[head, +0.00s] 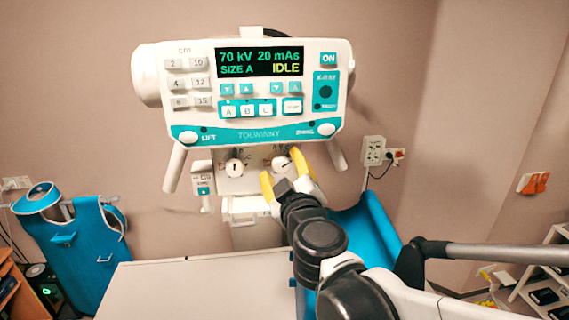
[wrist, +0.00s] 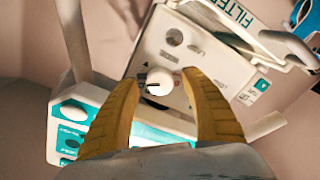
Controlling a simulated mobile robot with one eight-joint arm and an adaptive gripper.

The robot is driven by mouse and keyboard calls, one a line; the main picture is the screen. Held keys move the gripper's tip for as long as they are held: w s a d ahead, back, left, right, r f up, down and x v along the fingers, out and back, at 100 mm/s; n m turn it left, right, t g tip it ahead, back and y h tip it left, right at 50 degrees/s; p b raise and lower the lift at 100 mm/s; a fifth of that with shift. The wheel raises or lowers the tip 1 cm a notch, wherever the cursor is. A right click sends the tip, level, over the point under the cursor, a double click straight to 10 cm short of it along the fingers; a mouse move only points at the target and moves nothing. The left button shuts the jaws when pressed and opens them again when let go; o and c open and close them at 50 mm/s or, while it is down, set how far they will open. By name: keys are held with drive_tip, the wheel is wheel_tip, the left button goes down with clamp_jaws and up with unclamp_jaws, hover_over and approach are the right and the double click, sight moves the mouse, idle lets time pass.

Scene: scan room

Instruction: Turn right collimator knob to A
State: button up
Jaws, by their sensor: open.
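The right collimator knob (head: 280,162) is a round white knob on the pale panel under the X-ray head. In the wrist view the white knob (wrist: 161,82) has a dark mark at its left side. The letters around it are too small to read. My gripper (head: 282,164) is open, with its yellow fingers on either side of the knob in the head view. In the wrist view my gripper (wrist: 162,80) also has the knob between its fingertips, with visible gaps. I cannot tell how deep the fingertips reach. The left collimator knob (head: 236,168) has a dark upright mark.
The X-ray head (head: 260,135) hangs above the panel, its display reading SIZE A and IDLE. A handle (head: 335,155) slants down close to the right of my gripper. A white table (head: 190,290) lies below. A blue apron (head: 75,240) hangs at left.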

drive_tip(key=shift+w+a, duration=0.1)
drive_tip(key=shift+w, duration=0.25)
clamp_jaws()
